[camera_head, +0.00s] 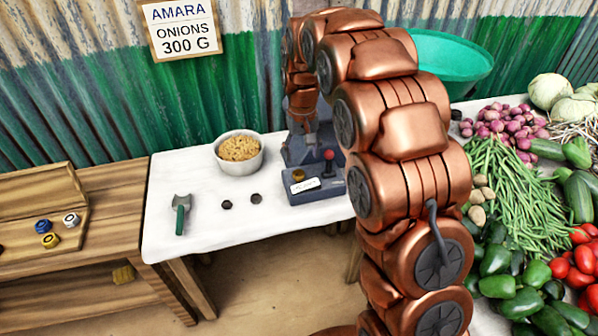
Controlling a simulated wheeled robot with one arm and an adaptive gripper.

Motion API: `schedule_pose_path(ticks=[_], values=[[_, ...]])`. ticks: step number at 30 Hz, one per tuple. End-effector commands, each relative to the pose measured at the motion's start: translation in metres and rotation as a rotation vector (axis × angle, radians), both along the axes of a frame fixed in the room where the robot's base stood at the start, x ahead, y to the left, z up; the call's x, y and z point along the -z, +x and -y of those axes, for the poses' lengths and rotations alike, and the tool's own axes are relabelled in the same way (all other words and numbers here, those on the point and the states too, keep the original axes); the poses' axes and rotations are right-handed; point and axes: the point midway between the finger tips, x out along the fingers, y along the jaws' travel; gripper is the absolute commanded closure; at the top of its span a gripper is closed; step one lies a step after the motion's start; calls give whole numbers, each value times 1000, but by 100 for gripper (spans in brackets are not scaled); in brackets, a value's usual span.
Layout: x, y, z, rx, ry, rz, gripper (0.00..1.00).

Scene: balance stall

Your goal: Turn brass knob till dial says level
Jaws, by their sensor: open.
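The balance's grey-blue base (321,194) stands near the back right of the white table. A small brass knob (298,175) sits on its top at the left. A white dial plate (304,186) is just in front of the knob; its marking is too small to read. A red-tipped lever (329,155) rises to the right of the knob. My copper arm arches over from the right, and my gripper (302,137) hangs behind and above the knob, apart from it. It is open; its fingertips are hard to make out against the grey post.
A metal bowl of onions or grain (239,154) stands left of the balance. Vegetables crowd the right side. A wooden bench (110,205) with coloured discs is at the left.

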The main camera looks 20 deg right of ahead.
Motion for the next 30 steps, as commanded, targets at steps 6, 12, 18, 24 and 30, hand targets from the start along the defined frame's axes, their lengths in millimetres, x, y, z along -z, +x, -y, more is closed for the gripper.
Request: schedule_pose_path(ticks=[6,12,18,24,30], values=[[21,29,-1,0,2,10,36],[28,34,-1,0,2,12,36],[45,34,-1,-1,2,13,36],[74,33,-1,-1,2,12,36],[98,33,-1,-1,2,11,36]])
